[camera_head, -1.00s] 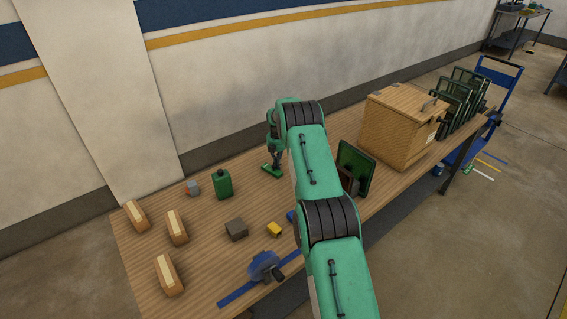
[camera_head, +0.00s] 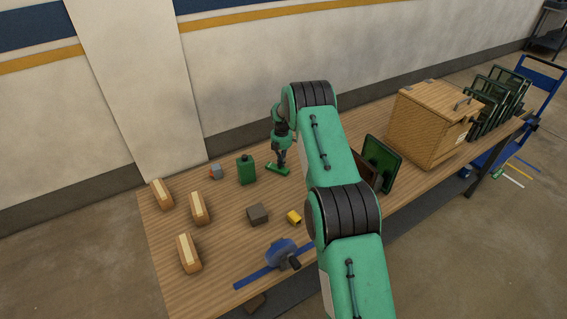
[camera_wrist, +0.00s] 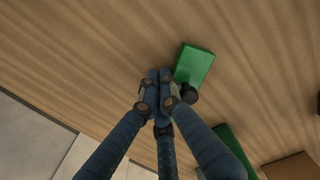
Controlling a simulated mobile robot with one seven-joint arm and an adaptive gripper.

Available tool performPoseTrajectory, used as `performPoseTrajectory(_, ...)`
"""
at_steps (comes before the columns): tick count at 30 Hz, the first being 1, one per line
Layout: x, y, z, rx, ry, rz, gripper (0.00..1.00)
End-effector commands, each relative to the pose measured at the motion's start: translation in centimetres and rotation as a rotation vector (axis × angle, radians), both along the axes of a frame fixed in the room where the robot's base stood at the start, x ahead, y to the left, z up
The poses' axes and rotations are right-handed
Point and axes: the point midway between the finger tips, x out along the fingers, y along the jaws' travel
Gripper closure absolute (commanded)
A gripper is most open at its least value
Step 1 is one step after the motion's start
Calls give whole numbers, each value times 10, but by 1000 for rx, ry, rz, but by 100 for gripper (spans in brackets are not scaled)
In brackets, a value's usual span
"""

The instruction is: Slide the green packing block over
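The green packing block (camera_head: 278,169) is a flat green bar lying on the table, just right of a green canister (camera_head: 246,170). It also shows in the wrist view (camera_wrist: 196,64), with a dark round knob at its near end. My gripper (camera_head: 281,162) points down at the block. In the wrist view my gripper (camera_wrist: 160,82) has its fingers drawn together beside the block's side and near the knob. Nothing shows between the fingers. Whether they touch the block is unclear.
A small grey-and-red block (camera_head: 215,171), a dark block (camera_head: 257,214), a yellow block (camera_head: 294,217) and several wooden pieces (camera_head: 189,253) stand left and in front. A blue clamp-like tool (camera_head: 281,254) lies at the front edge. A wooden box (camera_head: 428,125) stands right.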

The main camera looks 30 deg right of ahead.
Motion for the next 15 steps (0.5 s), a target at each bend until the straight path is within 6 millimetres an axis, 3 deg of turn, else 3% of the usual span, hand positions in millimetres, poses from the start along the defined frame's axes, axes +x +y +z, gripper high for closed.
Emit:
performPoseTrajectory(8, 0, -5, 0, 0, 0, -1, 100)
performPoseTrajectory(15, 0, -26, -2, 0, 0, -1, 100)
